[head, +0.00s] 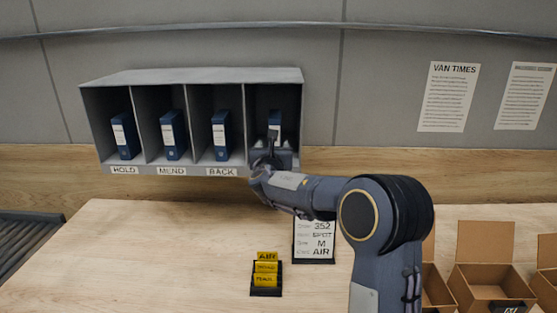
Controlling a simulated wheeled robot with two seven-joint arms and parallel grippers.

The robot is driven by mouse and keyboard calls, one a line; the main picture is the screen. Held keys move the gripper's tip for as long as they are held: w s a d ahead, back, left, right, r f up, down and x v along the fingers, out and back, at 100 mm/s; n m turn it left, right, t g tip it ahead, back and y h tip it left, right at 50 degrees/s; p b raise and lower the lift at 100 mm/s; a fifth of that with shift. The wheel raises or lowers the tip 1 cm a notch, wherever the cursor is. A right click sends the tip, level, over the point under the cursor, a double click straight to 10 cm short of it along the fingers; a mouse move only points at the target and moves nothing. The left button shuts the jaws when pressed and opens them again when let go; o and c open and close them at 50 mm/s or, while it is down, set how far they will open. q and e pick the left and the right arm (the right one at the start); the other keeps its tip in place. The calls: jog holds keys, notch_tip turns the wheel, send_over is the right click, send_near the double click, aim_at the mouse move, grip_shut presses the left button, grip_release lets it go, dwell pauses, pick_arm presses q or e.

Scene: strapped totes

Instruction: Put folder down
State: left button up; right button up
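A grey wall rack (190,77) has four compartments in a row. Blue folders with white spine labels stand upright in the HOLD (125,136), MEND (173,135) and BACK (221,135) compartments. Another blue folder (275,117) stands in the rightmost compartment, its lower part hidden by my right gripper. My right gripper (273,139) reaches into that compartment, right in front of this folder's spine. Whether its fingers are closed on the folder cannot be made out. The rightmost compartment's label is hidden behind my arm. My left gripper is out of view.
On the wooden table (150,260) stand a black holder with yellow cards (266,273) and a sign reading 352, SPOT, M, AIR (314,240). Open cardboard boxes (485,255) stand at the right. A roller conveyor (25,235) lies at far left. The table's left side is clear.

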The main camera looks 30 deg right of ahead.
jog(key=s+d+f+m+g+y, duration=0.1)
jog(key=s+d+f+m+g, duration=0.2)
jog(key=s+m, duration=0.65)
jog(key=s+f+m+g+y, duration=0.1)
jog(key=s+f+m+g, duration=0.25)
jog(key=s+m, duration=0.6)
jog(key=s+a+f+m+g+y, duration=0.1)
jog(key=s+a+f+m+y, duration=0.2)
jog(key=s+a, duration=0.4)
jog(key=s+a+f+m+g+y, duration=0.1)
jog(key=s+a+f+m+y, duration=0.2)
jog(key=s+a, duration=0.4)
jog(key=s+a+f+m+g+y, duration=0.1)
jog(key=s+a+f+m+y, duration=0.3)
jog(key=s+a, duration=0.4)
jog(key=s+m+y, duration=0.1)
jog(key=s+m, duration=0.1)
jog(key=s, duration=0.1)
jog(key=shift+s, duration=0.3)
notch_tip(320, 180, down, 2)
jog(key=shift+f+b, duration=0.1)
jog(key=shift+b, duration=0.95)
